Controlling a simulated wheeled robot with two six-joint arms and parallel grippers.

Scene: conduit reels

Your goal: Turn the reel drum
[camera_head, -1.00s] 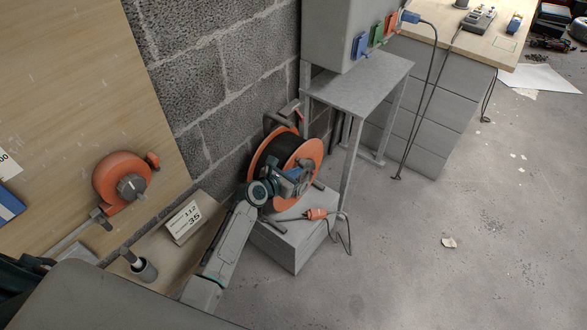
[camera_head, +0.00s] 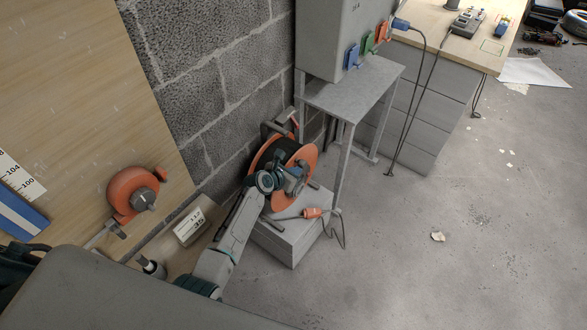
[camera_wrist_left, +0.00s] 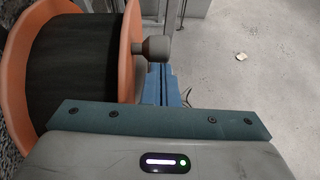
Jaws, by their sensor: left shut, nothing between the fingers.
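The reel drum (camera_head: 296,153) has orange flanges and a black winding. It stands upright on a grey block by the wall, partly hidden behind my left wrist. In the left wrist view its black winding (camera_wrist_left: 80,68) fills the left side. A grey knob (camera_wrist_left: 155,47) sticks out from its right flange. My left gripper (camera_head: 296,187) is at the front of the reel. In the left wrist view, its blue fingers (camera_wrist_left: 160,85) are shut and empty, just below the knob in the picture. I cannot tell whether they touch it. My right gripper is not in view.
An orange plug (camera_head: 313,213) with a dark cable lies on the grey block (camera_head: 287,239). A metal stand (camera_head: 352,98) rises close to the right of the reel. A smaller orange reel (camera_head: 133,193) sits on the wooden board. The floor at right is mostly clear.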

